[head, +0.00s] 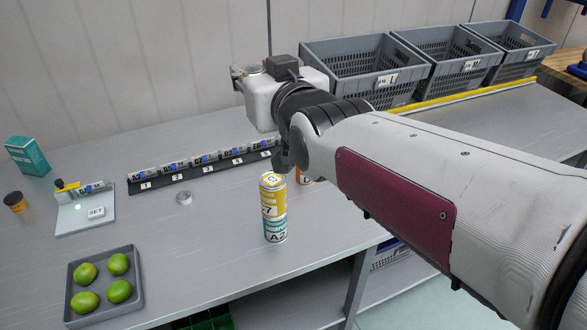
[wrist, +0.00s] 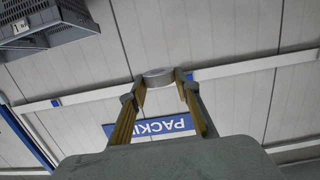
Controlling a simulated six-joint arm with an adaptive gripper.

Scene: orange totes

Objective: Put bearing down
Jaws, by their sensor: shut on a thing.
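My gripper (wrist: 160,88) is shut on a grey ring-shaped bearing (wrist: 158,76), gripped between its two yellow-lined fingers in the wrist view. In the head view my gripper (head: 243,77) is raised well above the table, in front of the back wall, pointing left; the bearing there is small and partly hidden. Another small grey ring (head: 184,197) lies flat on the table in front of the numbered rack (head: 205,168). The rack's slots carry label plates with blue marks.
A yellow-and-teal can stack (head: 274,210) stands near the front edge, with an orange can (head: 304,178) behind it. A grey tray (head: 139,290) holds several limes. A small station (head: 83,222) and teal box (head: 27,156) are left. Grey crates (head: 365,75) line the back right.

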